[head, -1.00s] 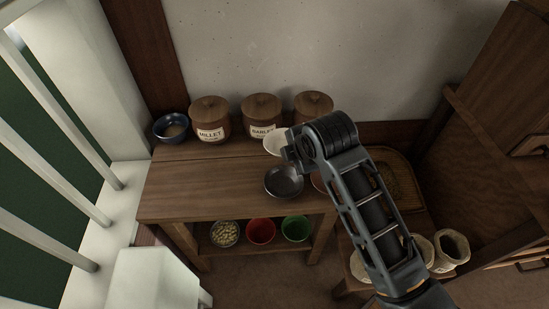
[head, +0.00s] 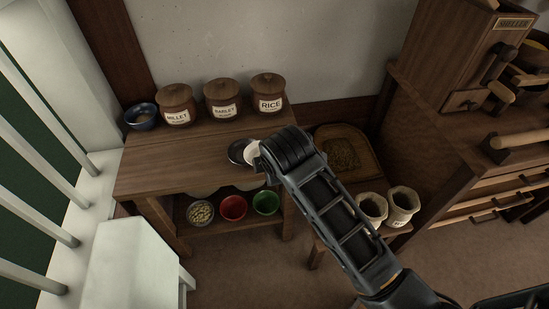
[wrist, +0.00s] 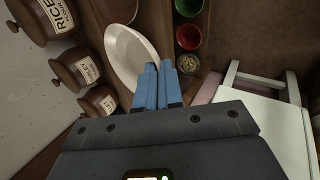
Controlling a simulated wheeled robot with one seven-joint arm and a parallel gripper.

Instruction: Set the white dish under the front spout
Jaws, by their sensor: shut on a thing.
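The white dish (wrist: 127,48) is a shallow pale bowl. In the wrist view the blue fingers of my gripper (wrist: 159,68) are closed together at its rim. In the head view only a strip of the dish (head: 253,152) shows beside my arm, over the right end of the wooden table; the arm hides the rest and the fingers. A wooden machine marked SHELLER (head: 452,62) stands at the upper right, with a dark crank on its side. I cannot clearly make out which part is the front spout.
A dark dish (head: 237,150) is beside the white one. Lidded jars for millet (head: 178,106), barley (head: 222,100) and rice (head: 268,95) and a blue bowl (head: 142,118) line the table's back. Open sacks (head: 401,206) and a grain tray (head: 342,152) are at right.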

